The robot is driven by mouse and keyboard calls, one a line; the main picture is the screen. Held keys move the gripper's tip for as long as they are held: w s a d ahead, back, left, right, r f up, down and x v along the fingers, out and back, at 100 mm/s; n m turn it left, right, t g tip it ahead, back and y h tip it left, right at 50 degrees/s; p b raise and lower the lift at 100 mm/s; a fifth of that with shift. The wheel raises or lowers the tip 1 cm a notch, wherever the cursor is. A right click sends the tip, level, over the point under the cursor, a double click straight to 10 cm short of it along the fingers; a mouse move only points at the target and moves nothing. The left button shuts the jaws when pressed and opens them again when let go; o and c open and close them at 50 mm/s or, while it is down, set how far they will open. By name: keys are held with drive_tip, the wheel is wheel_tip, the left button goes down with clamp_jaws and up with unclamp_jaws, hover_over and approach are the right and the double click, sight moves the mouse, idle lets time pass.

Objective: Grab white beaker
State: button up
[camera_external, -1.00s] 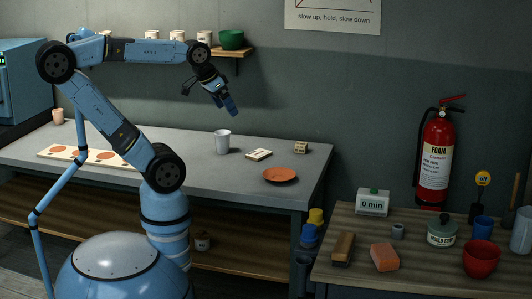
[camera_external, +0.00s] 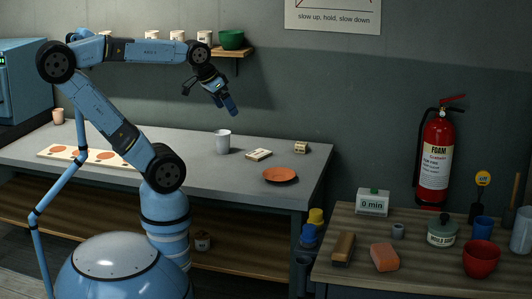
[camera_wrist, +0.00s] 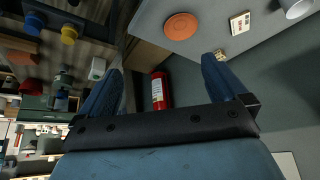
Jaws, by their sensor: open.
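The white beaker (camera_external: 222,142) stands upright on the grey workbench (camera_external: 190,183), towards its back half. In the wrist view only part of the white beaker (camera_wrist: 296,8) shows, cut off at the top right corner. My gripper (camera_external: 231,109) hangs in the air above the beaker, clear of it and pointing down to the right. In the wrist view the two blue fingers of my gripper (camera_wrist: 160,80) are spread wide, with nothing between them that it holds.
An orange plate (camera_external: 281,176), a small flat box (camera_external: 258,155) and a small block (camera_external: 301,148) lie right of the beaker. A board with orange discs (camera_external: 85,155) lies left. A shelf with white cups and a green bowl (camera_external: 231,39) hangs behind my arm.

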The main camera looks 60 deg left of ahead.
idle(0.3)
drive_tip(key=w+a+f+n+g+h, duration=0.2)
drive_tip(key=w+f+n, duration=0.2)
drive_tip(key=n, duration=0.1)
drive_tip(key=n+t+y, duration=0.2)
drive_tip(key=n+t, duration=0.9)
drive_tip(key=n, duration=2)
hover_over(223, 143)
drive_tip(key=s+a, duration=0.2)
drive_tip(key=s, duration=0.8)
wheel_tip(223, 143, down, 19)
drive_tip(key=shift+a+x, duration=0.15)
drive_tip(key=shift+x, duration=2.15)
drive_tip(key=shift+a+x, duration=0.2)
drive_tip(key=shift+x, duration=2.05)
drive_tip(key=shift+a+x, duration=0.15)
drive_tip(key=shift+x, duration=2.15)
drive_tip(key=shift+f, duration=0.1)
